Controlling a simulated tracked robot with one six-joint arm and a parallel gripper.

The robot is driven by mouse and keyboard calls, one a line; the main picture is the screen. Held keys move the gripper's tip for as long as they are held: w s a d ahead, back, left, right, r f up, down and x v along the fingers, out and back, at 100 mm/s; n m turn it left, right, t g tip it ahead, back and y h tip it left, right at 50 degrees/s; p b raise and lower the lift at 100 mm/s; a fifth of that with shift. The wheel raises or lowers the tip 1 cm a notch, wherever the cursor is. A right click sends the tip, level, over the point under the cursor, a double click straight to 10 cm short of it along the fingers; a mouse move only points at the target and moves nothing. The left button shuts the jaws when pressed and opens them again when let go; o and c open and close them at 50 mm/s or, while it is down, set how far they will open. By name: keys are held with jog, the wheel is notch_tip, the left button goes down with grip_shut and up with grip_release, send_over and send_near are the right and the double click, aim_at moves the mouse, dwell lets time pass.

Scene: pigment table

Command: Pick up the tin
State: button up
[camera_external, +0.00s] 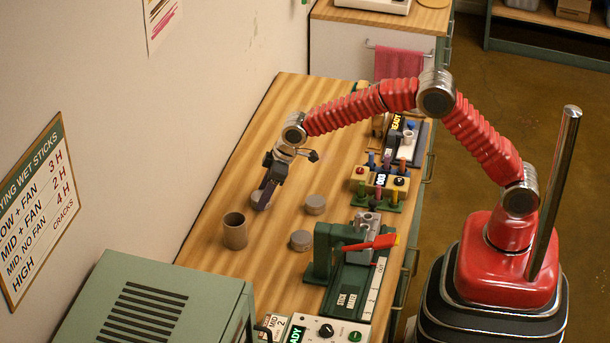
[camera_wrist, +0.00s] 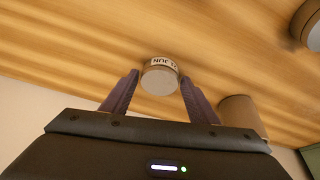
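A small round grey tin (camera_wrist: 160,78) with a pale lettered label on its side is centred between my fingertips in the wrist view. My gripper (camera_wrist: 159,75) is open, with one finger on each side of the tin and a narrow gap showing at each side. In the external view, my gripper (camera_external: 265,200) points down at the tin (camera_external: 255,198) on the wooden table and partly hides it. Two similar grey tins stand to the right, one further back (camera_external: 316,204) and one nearer (camera_external: 301,241). How deep the fingers reach around the tin is unclear.
A brown cup (camera_external: 235,232) stands close to the gripper's left; it also shows in the wrist view (camera_wrist: 240,114). A green stick maker (camera_external: 325,255) and a control block with knobs (camera_external: 378,182) line the right edge.

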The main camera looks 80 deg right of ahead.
jog(key=c, duration=0.8)
notch_tip(320, 180, up, 10)
dwell(0.4)
dwell(0.4)
